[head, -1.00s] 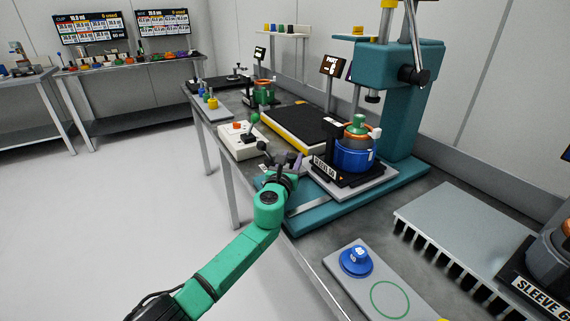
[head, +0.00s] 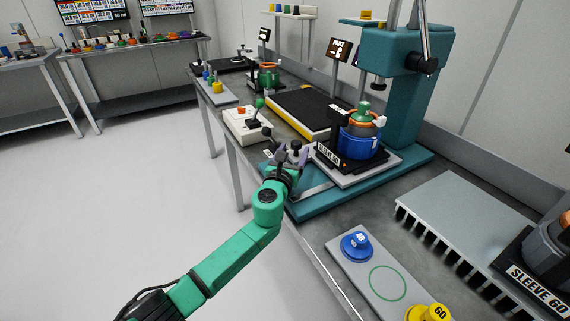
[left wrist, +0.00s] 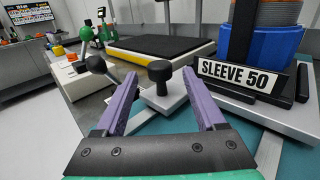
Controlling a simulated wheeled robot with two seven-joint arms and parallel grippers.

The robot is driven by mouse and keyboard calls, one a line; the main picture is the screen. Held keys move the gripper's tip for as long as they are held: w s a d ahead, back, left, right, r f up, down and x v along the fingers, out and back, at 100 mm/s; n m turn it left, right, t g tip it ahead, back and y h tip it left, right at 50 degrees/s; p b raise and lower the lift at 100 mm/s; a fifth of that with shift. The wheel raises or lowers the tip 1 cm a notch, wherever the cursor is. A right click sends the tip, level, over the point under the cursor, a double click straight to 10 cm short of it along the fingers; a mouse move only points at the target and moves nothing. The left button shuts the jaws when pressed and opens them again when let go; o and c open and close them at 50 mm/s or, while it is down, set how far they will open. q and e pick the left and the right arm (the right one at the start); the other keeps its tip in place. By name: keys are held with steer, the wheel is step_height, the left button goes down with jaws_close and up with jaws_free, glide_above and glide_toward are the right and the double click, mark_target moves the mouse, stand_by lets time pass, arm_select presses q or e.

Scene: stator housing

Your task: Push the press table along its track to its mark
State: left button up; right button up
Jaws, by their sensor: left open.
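The press table is a light grey plate (head: 385,165) on the teal press base (head: 325,200). It carries a black nest labelled SLEEVE 50 (head: 328,155) with a blue sleeve (head: 360,144) and a copper and green part on top. A black knob (left wrist: 160,72) stands on a grey tab at the plate's near left side. My left gripper (head: 292,155) is open at this knob. In the left wrist view, its purple fingertips (left wrist: 161,80) stand on either side of the knob with visible gaps. I cannot make out the mark. My right gripper is not in view.
The teal press column (head: 405,105) rises behind the plate. A grey board with blue (head: 357,246) and yellow (head: 428,313) knobs and a slotted grey rack (head: 470,215) are nearer.

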arm_select(q)
steer(key=p+v, duration=0.1)
steer(key=v, duration=1)
steer(key=shift+p, duration=0.3)
